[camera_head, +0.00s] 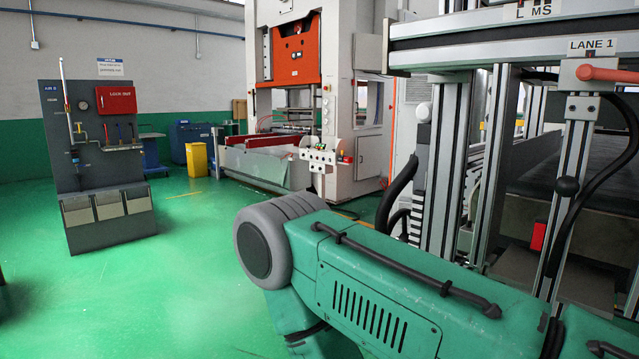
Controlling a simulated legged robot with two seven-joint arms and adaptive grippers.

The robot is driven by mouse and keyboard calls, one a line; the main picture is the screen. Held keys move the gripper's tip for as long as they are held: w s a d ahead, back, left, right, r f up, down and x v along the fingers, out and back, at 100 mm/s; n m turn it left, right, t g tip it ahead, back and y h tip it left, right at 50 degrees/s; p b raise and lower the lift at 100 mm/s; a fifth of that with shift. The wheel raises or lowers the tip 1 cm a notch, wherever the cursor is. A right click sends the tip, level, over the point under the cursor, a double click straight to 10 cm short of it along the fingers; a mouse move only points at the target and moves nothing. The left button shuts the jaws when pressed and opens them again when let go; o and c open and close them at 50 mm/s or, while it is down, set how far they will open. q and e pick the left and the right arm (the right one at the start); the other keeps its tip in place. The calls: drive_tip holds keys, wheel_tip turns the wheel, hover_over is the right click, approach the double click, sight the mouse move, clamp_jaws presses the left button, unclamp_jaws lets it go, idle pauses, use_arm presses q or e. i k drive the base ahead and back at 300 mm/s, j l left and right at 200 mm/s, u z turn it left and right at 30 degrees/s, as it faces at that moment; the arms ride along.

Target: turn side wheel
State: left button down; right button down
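I cannot make out a side wheel for certain. On the right stands a machine frame (453,165) of aluminium profiles, with a "LANE 1" label (591,45) at its upper right. A red bar-shaped handle (605,73) sticks out below the label. A green arm link with a grey round joint crosses the lower right and hides the foot of the frame. Neither of my grippers shows.
A dark tool board (95,150) with a red lock-out box (116,100) stands at the left. A yellow bin (196,160) and a large press (345,100) with an orange panel (296,52) stand behind. The green floor (165,290) at the left front is clear.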

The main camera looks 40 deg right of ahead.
sight(402, 214)
drive_tip(key=i, duration=0.95)
drive_tip(key=i+j+z, duration=0.15)
drive_tip(key=i, duration=0.8)
drive_tip(key=z, duration=0.5)
drive_tip(key=i+z, duration=0.1)
drive_tip(key=z, duration=0.4)
drive_tip(key=j+z, duration=0.1)
drive_tip(key=z, duration=0.35)
drive_tip(key=i+j+z, duration=0.1)
drive_tip(key=z, duration=1.8)
